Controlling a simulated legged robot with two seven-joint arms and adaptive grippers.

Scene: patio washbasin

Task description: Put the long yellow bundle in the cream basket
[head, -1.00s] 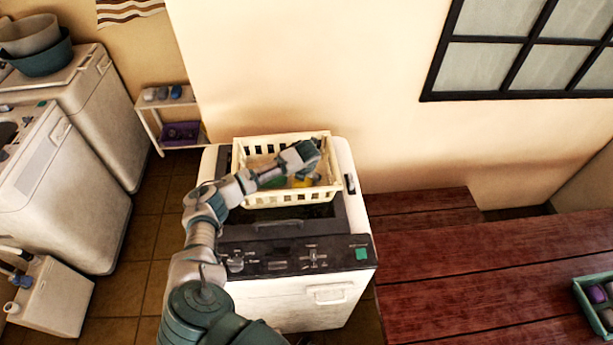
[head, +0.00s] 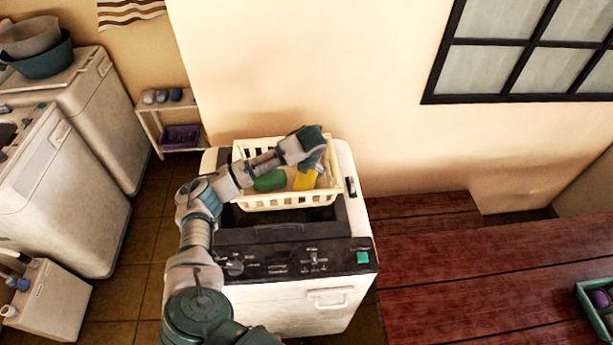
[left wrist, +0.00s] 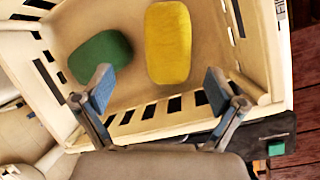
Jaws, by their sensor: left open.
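The cream basket (head: 290,203) stands on top of a white washing machine. The long yellow bundle (head: 305,180) lies inside it, on the right side, and shows whole in the left wrist view (left wrist: 168,42). A green bundle (head: 270,181) lies in the basket to its left, apart from it, and also shows in the left wrist view (left wrist: 100,57). My left gripper (left wrist: 160,90) is open and empty above the basket. Its fingertips are apart from the yellow bundle, one to each side of its near end. My right gripper is not in view.
The washing machine (head: 318,299) has a control panel along its front. A red wooden deck (head: 470,270) lies to the right, with a green crate (head: 594,310) at the right edge. More white machines stand at the left. A wall rises close behind the basket.

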